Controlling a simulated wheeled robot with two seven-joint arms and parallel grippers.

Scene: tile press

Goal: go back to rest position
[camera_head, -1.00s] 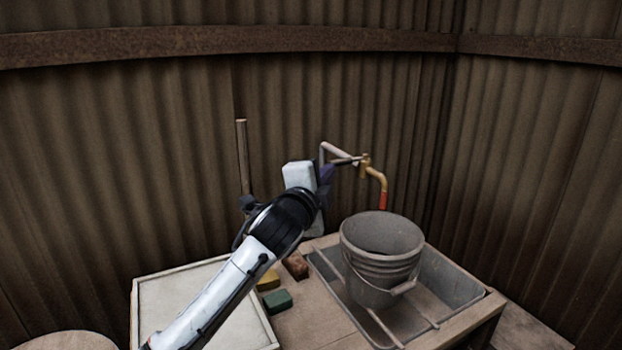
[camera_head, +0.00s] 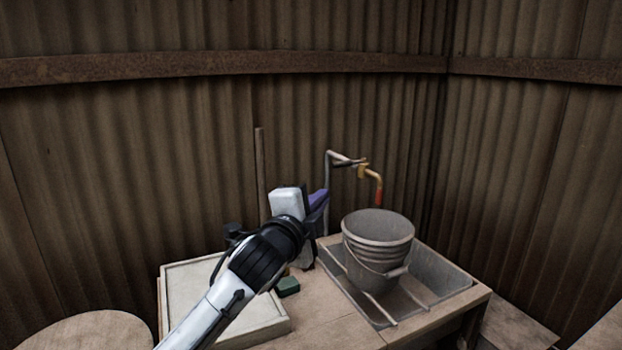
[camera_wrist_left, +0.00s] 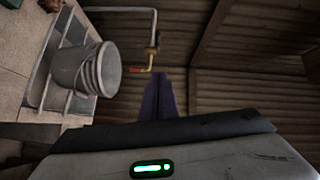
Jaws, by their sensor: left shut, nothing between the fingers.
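My left gripper (camera_head: 319,199) is in the head view, above the worktop and to the left of the tap and bucket. Its dark purple fingers (camera_wrist_left: 160,96) show in the left wrist view, together and with nothing between them. The gripper is apart from the tap and bucket. My left arm comes in from the lower left and hides part of the pale tray and worktop. My right gripper is not in either view.
A grey bucket (camera_head: 376,252) stands in the sink (camera_head: 446,276). A green block (camera_head: 288,286) lies by a pale tray (camera_head: 188,284). A round wooden top (camera_head: 88,334) is at lower left. Corrugated walls enclose the back.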

